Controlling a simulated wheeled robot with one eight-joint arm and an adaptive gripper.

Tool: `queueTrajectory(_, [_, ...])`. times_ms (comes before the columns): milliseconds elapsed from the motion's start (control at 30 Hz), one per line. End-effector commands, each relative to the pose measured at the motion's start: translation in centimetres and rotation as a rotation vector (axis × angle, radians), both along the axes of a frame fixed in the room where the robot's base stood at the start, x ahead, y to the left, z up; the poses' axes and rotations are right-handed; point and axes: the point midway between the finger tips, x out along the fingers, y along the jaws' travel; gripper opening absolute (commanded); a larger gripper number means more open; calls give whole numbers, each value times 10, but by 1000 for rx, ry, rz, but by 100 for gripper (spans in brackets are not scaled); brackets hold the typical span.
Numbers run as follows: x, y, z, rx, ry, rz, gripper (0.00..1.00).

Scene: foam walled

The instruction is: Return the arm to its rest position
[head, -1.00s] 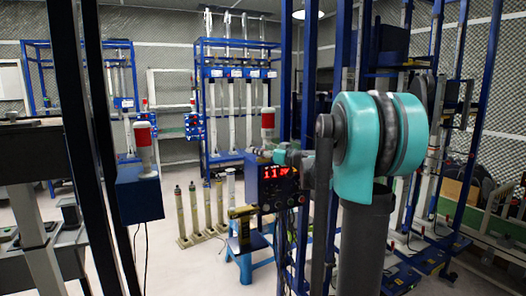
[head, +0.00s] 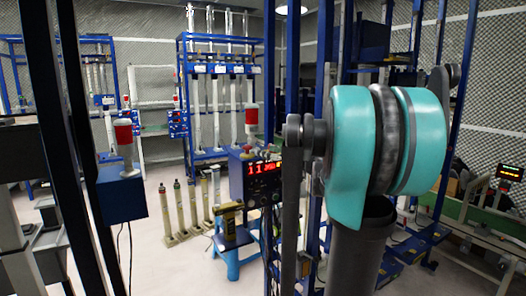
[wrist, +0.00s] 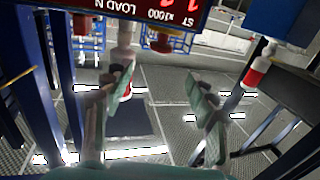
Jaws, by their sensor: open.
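My arm fills the right middle of the head view, with its large teal joint in front of the blue frames. My gripper (wrist: 163,85) shows in the wrist view with its two fingers spread apart and nothing between them. It is not visible in the head view, where the arm's near links cover that area. In the wrist view, a display box with red digits and "LOAD N" lettering (wrist: 135,12) is close at the top edge, beyond the fingertips.
The display box (head: 264,170) stands left of my arm in the head view. A blue stool (head: 232,245) and several upright posts (head: 181,212) stand on the floor. A blue box with a red-and-white lamp (head: 124,135) is at left. Blue frames (head: 471,90) crowd the right. Pale floor (head: 175,262) shows bare.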

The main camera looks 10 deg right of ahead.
Motion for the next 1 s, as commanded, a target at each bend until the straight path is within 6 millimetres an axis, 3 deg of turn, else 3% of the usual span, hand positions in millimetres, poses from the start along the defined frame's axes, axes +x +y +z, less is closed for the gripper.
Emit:
queueTrajectory(333, [-2,2,-3,-1,9,5,57])
queueTrajectory(467, [-17,23,-29,-12,92,38,57])
queueTrajectory(633, [-68,69,-110,-56,354,93,57])
queueTrajectory(767, [-120,90,-181,-111,592,80,57])
queueTrajectory(867, [-164,93,-234,-161,769,22,57])
queueTrajectory(1000, [-225,79,-298,-237,974,-124,57])
